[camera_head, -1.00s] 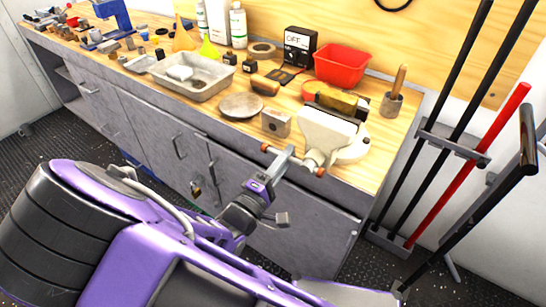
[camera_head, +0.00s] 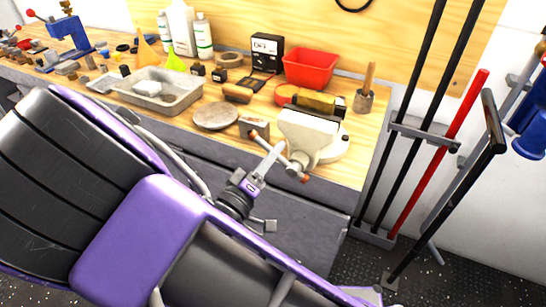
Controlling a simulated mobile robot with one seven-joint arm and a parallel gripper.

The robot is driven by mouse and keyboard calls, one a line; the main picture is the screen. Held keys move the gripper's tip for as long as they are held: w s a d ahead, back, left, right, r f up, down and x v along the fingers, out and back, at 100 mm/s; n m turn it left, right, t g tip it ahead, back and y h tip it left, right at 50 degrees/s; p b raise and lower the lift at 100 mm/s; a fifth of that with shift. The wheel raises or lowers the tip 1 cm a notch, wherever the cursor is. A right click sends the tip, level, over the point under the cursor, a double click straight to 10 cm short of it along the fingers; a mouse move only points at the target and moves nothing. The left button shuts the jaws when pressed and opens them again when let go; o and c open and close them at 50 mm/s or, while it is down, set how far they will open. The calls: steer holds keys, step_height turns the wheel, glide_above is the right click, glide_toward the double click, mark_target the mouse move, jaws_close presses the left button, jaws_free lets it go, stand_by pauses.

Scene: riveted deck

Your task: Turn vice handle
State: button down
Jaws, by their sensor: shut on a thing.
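A white bench vice (camera_head: 308,128) is mounted at the right front of the workbench. A brass-coloured cylinder (camera_head: 316,101) lies at its top. Its bar handle (camera_head: 294,169) crosses the screw at the front, slanting down to the right to an orange end knob. My gripper (camera_head: 276,156) reaches up from below and is shut on the handle's upper left part. The fingers partly hide that end of the handle.
The wooden workbench (camera_head: 345,165) carries a stone-like disc (camera_head: 215,116), a metal block (camera_head: 253,127), a grey tray (camera_head: 160,92) and a red bin (camera_head: 311,67). Long-handled tools (camera_head: 437,160) stand in a rack at right.

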steer(key=shift+s+r+m, duration=0.15)
steer(key=shift+r+m, duration=0.05)
steer(key=shift+m, duration=0.4)
steer(key=shift+d, duration=0.1)
steer(key=c, duration=0.8)
jaws_free()
steer(key=shift+c, duration=0.2)
steer(key=shift+s, duration=0.1)
steer(key=v, duration=1.7)
steer(key=shift+a, duration=0.25)
steer(key=shift+h, duration=0.3)
